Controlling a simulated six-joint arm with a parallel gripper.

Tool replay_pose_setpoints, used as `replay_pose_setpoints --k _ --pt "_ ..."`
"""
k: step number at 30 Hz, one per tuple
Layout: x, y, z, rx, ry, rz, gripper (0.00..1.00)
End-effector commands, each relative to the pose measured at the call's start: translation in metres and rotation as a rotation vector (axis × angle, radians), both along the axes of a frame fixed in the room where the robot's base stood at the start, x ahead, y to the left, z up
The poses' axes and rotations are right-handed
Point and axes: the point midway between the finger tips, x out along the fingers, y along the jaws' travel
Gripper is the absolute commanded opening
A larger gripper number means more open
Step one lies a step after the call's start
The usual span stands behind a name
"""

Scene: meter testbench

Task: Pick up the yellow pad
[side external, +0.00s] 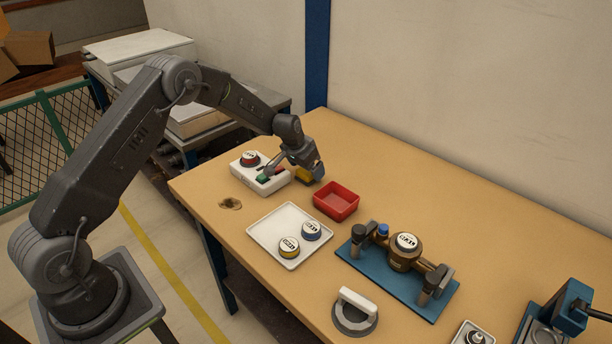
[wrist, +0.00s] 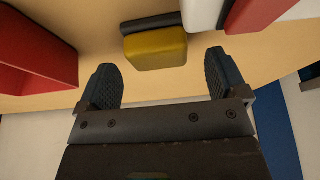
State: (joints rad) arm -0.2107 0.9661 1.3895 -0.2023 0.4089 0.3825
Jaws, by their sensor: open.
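The yellow pad (wrist: 156,50) is a small block with rounded edges, seen in the wrist view just beyond the gap between my fingertips. A dark strip runs along its far side. In the side view the yellow pad (side external: 304,175) is partly hidden by my gripper and lies on the table by the white box. My gripper (wrist: 161,82) is open and empty, with one dark ribbed finger on each side of the gap. In the side view my gripper (side external: 294,170) is low over the pad; whether a finger touches it cannot be told.
A white box (side external: 247,170) with a red-ringed dial stands left of the pad. A red tray (side external: 336,203) stands close on the other side; the red tray (wrist: 38,55) also shows in the wrist view. A white tray (side external: 262,240) and a blue meter stand (side external: 365,270) are nearer.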

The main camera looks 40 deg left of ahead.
Motion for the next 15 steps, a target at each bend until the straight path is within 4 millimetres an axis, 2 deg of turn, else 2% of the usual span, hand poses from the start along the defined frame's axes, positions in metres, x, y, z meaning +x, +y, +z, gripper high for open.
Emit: replay_pose_setpoints --k 4,12,15 --pt "0.007 0.0 -0.016 0.0 0.0 0.0 0.92" --pt "0.008 0.0 -0.019 0.0 -0.001 0.001 0.92" --pt "0.008 0.0 -0.019 0.0 -0.001 0.001 0.84"
